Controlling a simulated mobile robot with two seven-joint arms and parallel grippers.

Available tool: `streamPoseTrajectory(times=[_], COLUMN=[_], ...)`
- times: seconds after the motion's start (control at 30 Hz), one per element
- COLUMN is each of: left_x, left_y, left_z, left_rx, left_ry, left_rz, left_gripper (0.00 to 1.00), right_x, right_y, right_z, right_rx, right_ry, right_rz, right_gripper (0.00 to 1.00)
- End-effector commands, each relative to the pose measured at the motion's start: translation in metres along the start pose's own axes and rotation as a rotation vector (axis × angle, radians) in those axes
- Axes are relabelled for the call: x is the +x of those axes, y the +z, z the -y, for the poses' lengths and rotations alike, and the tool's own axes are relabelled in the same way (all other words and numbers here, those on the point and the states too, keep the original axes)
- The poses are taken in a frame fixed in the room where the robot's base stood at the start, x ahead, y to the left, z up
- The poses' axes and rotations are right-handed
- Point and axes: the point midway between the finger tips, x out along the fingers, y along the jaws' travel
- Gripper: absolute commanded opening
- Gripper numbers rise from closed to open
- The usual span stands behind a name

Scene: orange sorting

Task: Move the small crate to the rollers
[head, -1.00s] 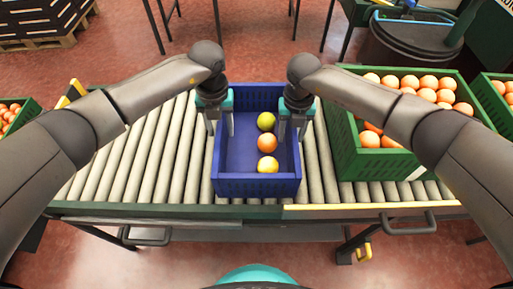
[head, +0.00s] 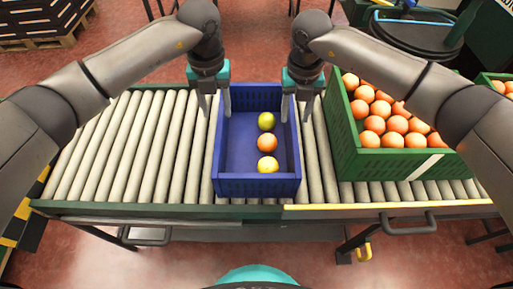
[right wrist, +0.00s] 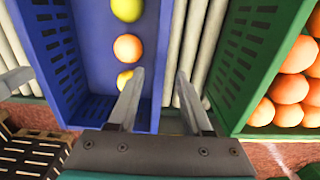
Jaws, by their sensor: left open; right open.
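The small blue crate (head: 258,187) stands upright on the rollers (head: 145,150). It holds a yellow-green fruit (head: 266,121), an orange (head: 267,142) and a yellow-orange fruit (head: 268,165) in a line along its right side. My left gripper (head: 214,106) is open at the crate's left wall. My right gripper (head: 295,110) is open at the crate's right wall. In the right wrist view, the fingers of the right gripper (right wrist: 160,82) are apart, one on each side of the line of the crate's right wall (right wrist: 160,45). Neither gripper visibly holds anything.
A larger green crate (head: 400,162) full of oranges stands on the rollers close to the right. Another green crate (head: 485,80) shows at the right edge. The rollers left of the blue crate are clear. A dark round bin (head: 420,42) stands behind.

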Motion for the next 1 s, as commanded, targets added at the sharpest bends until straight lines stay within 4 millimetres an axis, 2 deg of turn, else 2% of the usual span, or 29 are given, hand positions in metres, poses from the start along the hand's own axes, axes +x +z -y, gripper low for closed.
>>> streamPoseTrajectory(times=[0.1,0.27,0.87,1.0], left_x=[0.000,0.000,0.000,-0.013], left_y=[0.000,0.000,0.000,0.000], left_z=[0.000,0.000,0.000,0.000], left_rx=[0.000,0.000,0.000,0.000], left_ry=[0.000,0.000,0.000,0.000], left_rz=[0.000,0.000,0.000,0.000], left_gripper=[0.50,0.50,0.50,0.50], right_x=[-0.020,-0.033,-0.035,-0.048], right_y=[0.001,0.000,0.000,0.000], right_z=[0.000,0.000,0.000,0.000], right_rx=[0.001,0.000,0.001,0.001], right_ry=[0.001,0.000,0.000,0.000], right_rz=[0.003,0.001,-0.001,-0.001], right_gripper=[0.50,0.50,0.50,0.50])
